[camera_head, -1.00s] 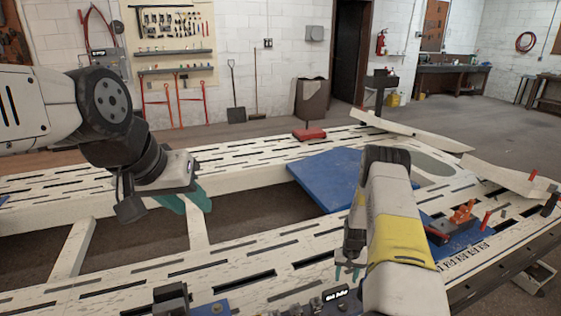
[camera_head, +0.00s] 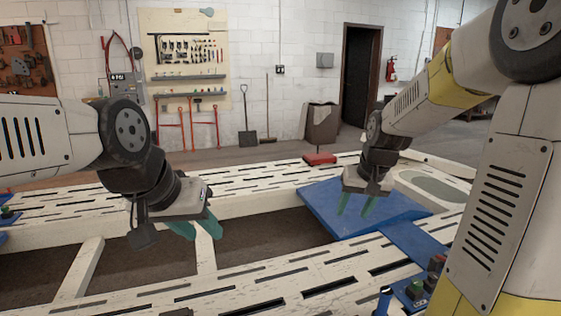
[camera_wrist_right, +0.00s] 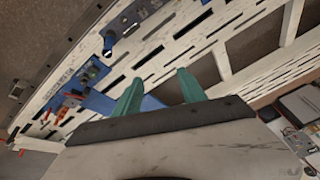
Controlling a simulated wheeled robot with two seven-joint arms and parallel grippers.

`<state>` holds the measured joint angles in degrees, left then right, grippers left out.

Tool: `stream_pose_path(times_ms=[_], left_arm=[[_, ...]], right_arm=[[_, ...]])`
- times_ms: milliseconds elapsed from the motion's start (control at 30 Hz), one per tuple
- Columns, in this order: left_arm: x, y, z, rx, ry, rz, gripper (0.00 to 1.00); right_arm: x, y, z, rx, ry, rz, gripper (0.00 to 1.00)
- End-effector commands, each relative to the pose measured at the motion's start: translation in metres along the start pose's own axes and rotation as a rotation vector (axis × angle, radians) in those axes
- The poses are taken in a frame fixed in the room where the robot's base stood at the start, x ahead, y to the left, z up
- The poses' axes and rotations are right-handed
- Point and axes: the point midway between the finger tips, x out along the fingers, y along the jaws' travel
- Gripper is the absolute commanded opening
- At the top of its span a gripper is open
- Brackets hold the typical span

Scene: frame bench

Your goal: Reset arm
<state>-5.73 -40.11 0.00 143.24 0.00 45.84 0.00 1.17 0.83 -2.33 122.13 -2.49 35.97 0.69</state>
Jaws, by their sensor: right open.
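My left gripper (camera_head: 204,237) hangs at the left in the head view, its teal fingers pointing down above the gap in the slotted bench frame (camera_head: 290,290). Its fingers are apart with nothing between them. My right gripper (camera_head: 354,212) is raised over the blue plate (camera_head: 405,208) at the right in the head view, fingers down, open and empty. In the right wrist view its two teal fingers (camera_wrist_right: 160,93) are spread, with the slotted frame beyond them. Neither gripper holds anything.
A red object (camera_head: 319,158) lies on the far frame rail. Small fixtures (camera_head: 418,290) and blue parts sit on the near right part, partly hidden by my right arm. A tool board (camera_head: 185,60) hangs on the back wall. The space around the left gripper looks clear.

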Motion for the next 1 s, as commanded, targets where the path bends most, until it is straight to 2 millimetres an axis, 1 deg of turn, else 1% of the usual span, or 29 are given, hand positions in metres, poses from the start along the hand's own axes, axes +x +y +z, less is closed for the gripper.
stream_pose_path(times_ms=[33,100,167,200,267,300,400,500,633,767,1000], left_arm=[[0.000,0.000,0.000,0.000,0.000,0.000,0.36],[0.000,0.000,0.000,0.000,0.000,0.000,0.36],[0.000,0.000,0.000,0.000,0.000,0.000,0.36],[0.000,0.000,0.000,0.000,0.000,0.000,0.36],[0.000,0.000,0.000,0.000,0.000,0.000,0.36],[0.000,0.000,0.000,0.000,0.000,0.000,0.36],[0.000,0.000,0.000,0.000,0.000,0.000,0.36],[0.000,0.000,0.000,0.000,0.000,0.000,0.36],[0.000,0.000,0.000,0.000,0.000,0.000,0.36],[0.000,0.000,0.000,0.000,0.000,0.000,0.36],[0.000,0.000,0.000,0.000,0.000,0.000,0.36]], right_arm=[[-0.021,-0.007,0.011,-0.011,0.022,-0.009,0.49],[-0.044,-0.015,0.027,-0.025,0.044,-0.021,0.49],[-0.062,-0.021,0.042,-0.037,0.062,-0.032,0.49],[-0.073,-0.024,0.053,-0.045,0.075,-0.038,0.49],[-0.088,-0.030,0.070,-0.057,0.093,-0.049,0.49],[-0.097,-0.033,0.082,-0.065,0.105,-0.056,0.49],[-0.115,-0.039,0.110,-0.085,0.132,-0.070,0.49],[-0.126,-0.043,0.133,-0.102,0.153,-0.082,0.49],[-0.133,-0.046,0.152,-0.115,0.170,-0.091,0.49],[-0.135,-0.047,0.160,-0.120,0.175,-0.095,0.49],[-0.135,-0.047,0.160,-0.120,0.176,-0.095,0.49]])
